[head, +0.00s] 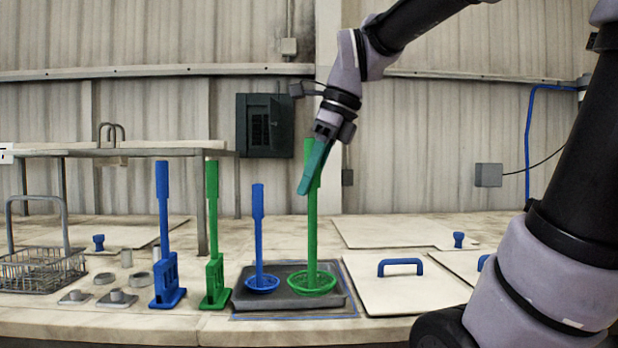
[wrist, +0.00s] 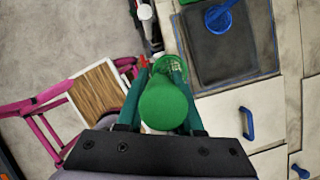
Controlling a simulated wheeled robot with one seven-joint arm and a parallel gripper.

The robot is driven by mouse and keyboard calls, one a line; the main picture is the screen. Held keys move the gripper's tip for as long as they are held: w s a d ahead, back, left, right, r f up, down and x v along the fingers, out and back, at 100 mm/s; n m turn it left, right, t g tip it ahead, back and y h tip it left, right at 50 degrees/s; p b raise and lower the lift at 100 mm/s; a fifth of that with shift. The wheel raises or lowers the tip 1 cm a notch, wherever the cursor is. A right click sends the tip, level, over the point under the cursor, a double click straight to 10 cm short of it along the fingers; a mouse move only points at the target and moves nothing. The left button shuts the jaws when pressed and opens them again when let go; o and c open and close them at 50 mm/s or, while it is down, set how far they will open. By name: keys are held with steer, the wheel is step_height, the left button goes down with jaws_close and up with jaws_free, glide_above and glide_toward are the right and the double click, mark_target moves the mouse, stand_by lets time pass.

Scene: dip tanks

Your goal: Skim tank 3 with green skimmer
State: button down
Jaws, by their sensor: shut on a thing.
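The green skimmer (head: 312,225) is upright, with its round mesh basket (head: 312,283) at the bottom. My gripper (head: 315,165) is shut on the top of its handle. In the head view the basket overlaps a dark tray (head: 338,300). In the wrist view the green handle end (wrist: 167,103) fills the jaws, and the basket (wrist: 173,68) shows beyond it, beside the tray's edge (wrist: 235,70); it appears raised, but I cannot tell the gap. A shorter blue skimmer (head: 258,230) stands in the tray. No tank number is readable, so I cannot tell which is tank 3.
A pale lid with a blue bar handle (head: 400,265) lies right of the tray. Knobbed lids (head: 98,242) lie behind. Left stand a green tool in a holder (head: 214,235), a blue one (head: 163,235) and a wire basket (head: 42,268). A pink-framed stool (wrist: 45,110) stands on the floor.

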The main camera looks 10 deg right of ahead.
steer(key=s+a, duration=0.2)
steer(key=s, duration=0.8)
steer(key=shift+s, duration=0.25)
steer(key=shift+w, duration=0.15)
